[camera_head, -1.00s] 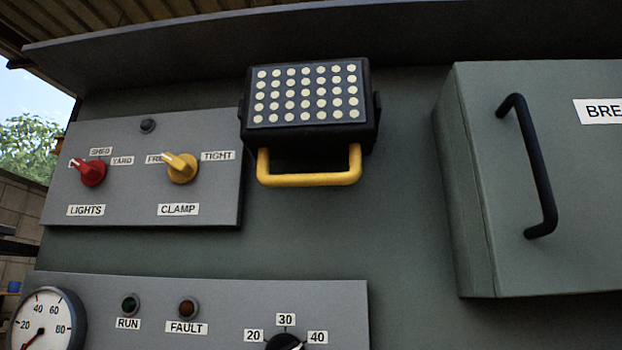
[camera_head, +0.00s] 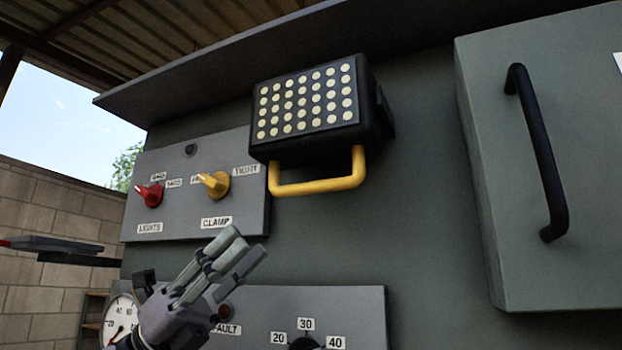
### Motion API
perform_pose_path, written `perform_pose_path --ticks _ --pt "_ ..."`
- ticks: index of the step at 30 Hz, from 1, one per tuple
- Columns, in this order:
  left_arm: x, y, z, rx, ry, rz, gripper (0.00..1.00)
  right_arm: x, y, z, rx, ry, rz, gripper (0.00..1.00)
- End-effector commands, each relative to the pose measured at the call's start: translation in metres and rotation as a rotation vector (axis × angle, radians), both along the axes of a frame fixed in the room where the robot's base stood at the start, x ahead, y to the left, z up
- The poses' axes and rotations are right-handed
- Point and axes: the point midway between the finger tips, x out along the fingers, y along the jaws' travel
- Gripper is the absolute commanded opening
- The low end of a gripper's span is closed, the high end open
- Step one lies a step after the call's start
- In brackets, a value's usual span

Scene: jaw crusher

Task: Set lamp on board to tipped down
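The lamp (camera_head: 306,102) is a black box with rows of pale round LEDs on its face, mounted on the grey-green board (camera_head: 415,215). A yellow U-shaped handle (camera_head: 318,188) hangs below it. The LED face looks outward and is seen from below. My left gripper (camera_head: 243,252) is below and left of the handle, in front of the lower panel, apart from the lamp. Its fingers point up and right and look close together; any gap between them is unclear. My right gripper is not in view.
A panel with the red LIGHTS knob (camera_head: 149,194) and yellow CLAMP knob (camera_head: 213,184) is left of the lamp. A cabinet with a black handle (camera_head: 537,152) projects at right. A gauge (camera_head: 119,318) and dial (camera_head: 304,343) are below. An overhang (camera_head: 330,45) runs above.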

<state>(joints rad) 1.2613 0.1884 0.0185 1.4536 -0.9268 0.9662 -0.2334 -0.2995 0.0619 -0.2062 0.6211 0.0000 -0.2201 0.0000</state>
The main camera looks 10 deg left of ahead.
Motion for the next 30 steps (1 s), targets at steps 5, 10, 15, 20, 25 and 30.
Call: perform_pose_path --ticks 5,10,15,20,25,30 --pt "-0.006 -0.030 0.033 0.001 -0.004 -0.005 0.33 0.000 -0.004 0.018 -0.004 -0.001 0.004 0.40" --pt "-0.008 -0.056 0.058 0.001 -0.002 -0.004 0.33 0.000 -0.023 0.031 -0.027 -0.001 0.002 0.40" --pt "-0.010 -0.076 0.077 0.000 -0.001 -0.002 0.33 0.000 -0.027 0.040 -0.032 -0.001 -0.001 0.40" --pt "-0.011 -0.086 0.085 0.001 -0.001 -0.002 0.33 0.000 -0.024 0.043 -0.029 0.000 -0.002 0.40" --pt "-0.011 -0.089 0.087 0.001 0.000 0.000 0.33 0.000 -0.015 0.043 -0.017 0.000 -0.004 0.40" --pt "-0.011 -0.089 0.086 0.001 0.000 0.000 0.33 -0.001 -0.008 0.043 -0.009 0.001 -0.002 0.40"
